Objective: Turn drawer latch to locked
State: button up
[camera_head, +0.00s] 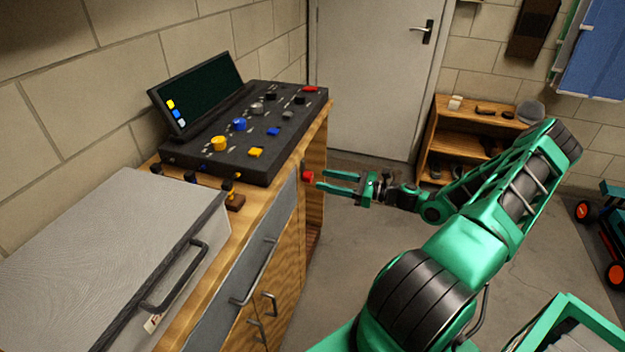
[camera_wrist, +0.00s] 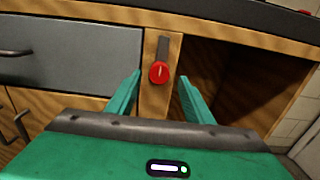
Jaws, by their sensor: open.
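The drawer latch (camera_wrist: 159,72) is a red round knob with a pale line across it, below a dark grey plate on the narrow wooden post beside the drawer. It also shows as a small red knob in the head view (camera_head: 308,176). The grey drawer (camera_wrist: 70,55) lies left of it and looks shut, with a dark bar handle. My gripper (camera_head: 312,180) is open and empty. In the wrist view my gripper's green fingers (camera_wrist: 160,82) stand left and right of the red knob; I cannot tell whether either touches it.
A dark control panel (camera_head: 240,165) with coloured knobs and a screen (camera_head: 205,95) stands on the wooden cabinet. A grey lidded box (camera_head: 110,245) is nearer. Right of the latch is an open cabinet space (camera_wrist: 225,75). A wooden shelf (camera_head: 470,125) stands by the far wall. The floor (camera_head: 345,235) between is clear.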

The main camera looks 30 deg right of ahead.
aim_at(312, 177)
jog(key=shift+x, duration=2.4)
jog(key=shift+a, duration=0.1)
jog(key=c, duration=1)
